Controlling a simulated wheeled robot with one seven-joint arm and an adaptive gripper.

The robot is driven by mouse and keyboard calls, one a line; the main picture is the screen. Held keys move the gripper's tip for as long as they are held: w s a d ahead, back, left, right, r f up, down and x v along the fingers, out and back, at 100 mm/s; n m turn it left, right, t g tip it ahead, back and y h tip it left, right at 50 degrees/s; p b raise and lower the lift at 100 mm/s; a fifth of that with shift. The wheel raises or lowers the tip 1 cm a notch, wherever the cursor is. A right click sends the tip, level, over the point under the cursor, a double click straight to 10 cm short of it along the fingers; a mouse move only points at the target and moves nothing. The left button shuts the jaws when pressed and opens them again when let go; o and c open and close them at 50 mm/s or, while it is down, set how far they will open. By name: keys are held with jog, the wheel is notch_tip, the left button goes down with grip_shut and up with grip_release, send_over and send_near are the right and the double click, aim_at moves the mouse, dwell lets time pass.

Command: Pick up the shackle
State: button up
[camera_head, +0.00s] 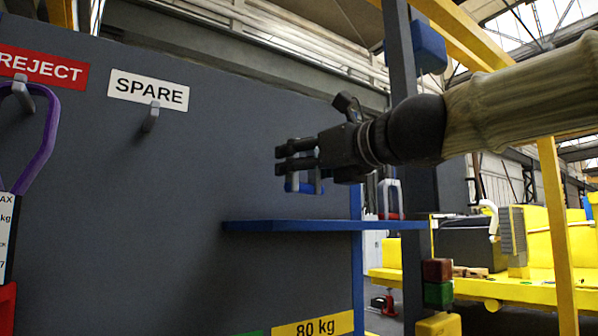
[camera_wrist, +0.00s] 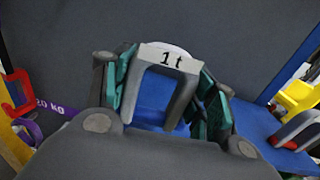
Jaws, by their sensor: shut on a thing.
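My gripper (camera_head: 287,158) is shut on a grey shackle (camera_wrist: 186,100) with a "1 t" label across its top. In the head view, the held shackle (camera_head: 292,187) shows a blue part hanging below the fingers. The green finger pads press on its two sides in the wrist view. It is above the level of the blue shelf (camera_head: 290,226), with a gap under it in the head view. A second shackle (camera_head: 390,198), light grey with a red part, stands on the shelf to the right. It also shows at the right of the wrist view (camera_wrist: 298,128).
A dark panel (camera_head: 220,190) stands behind, with a "SPARE" sign (camera_head: 148,90) over an empty hook (camera_head: 151,117). A "REJECT" sign (camera_head: 40,68) is at the left, with a purple sling (camera_head: 45,145) on its hook. A dark post (camera_head: 402,80) rises beside the shelf's right end.

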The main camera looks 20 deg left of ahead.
jog(key=s+d+p, duration=0.2)
jog(key=s+d, duration=0.2)
jog(key=s, duration=0.4)
jog(key=shift+r+p, duration=0.3)
jog(key=shift+r, duration=0.15)
dwell(0.4)
